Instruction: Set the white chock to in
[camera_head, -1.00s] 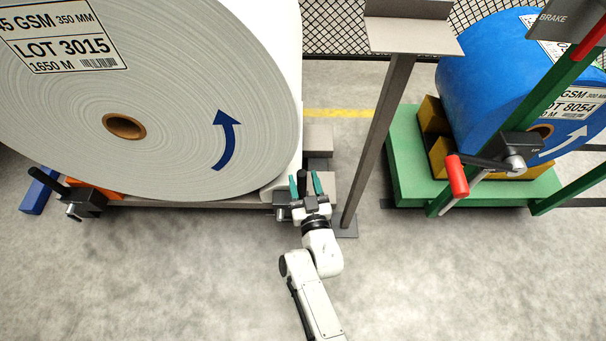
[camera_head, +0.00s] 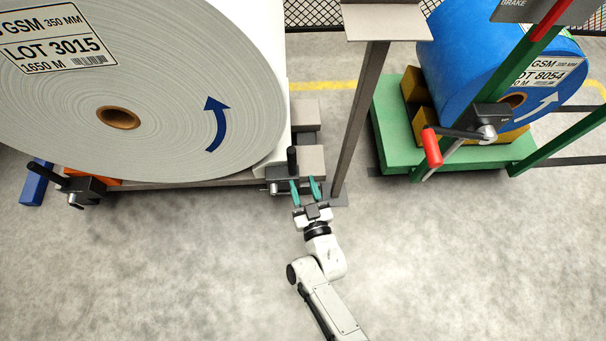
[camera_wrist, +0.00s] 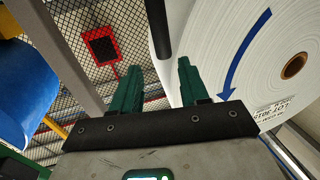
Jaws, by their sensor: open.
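My gripper (camera_head: 304,186) is open and empty, its two teal fingers pointing toward the right end of the large roll's stand. A black upright lever handle (camera_head: 291,158) on a dark bracket stands just beyond the fingertips. In the wrist view, this dark handle (camera_wrist: 157,28) shows beyond and between the open fingers (camera_wrist: 158,88), apart from them. The white chock by this lever, under the right side of the roll, cannot be told clearly from the pale roll, so its position is unclear.
A large white paper roll (camera_head: 150,95) rests above the lever. An orange chock (camera_head: 92,182) with another black lever (camera_head: 50,174) is at the left. A grey post (camera_head: 358,125) stands close right of my gripper. A blue roll (camera_head: 455,70) sits on a green stand. The front floor is clear.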

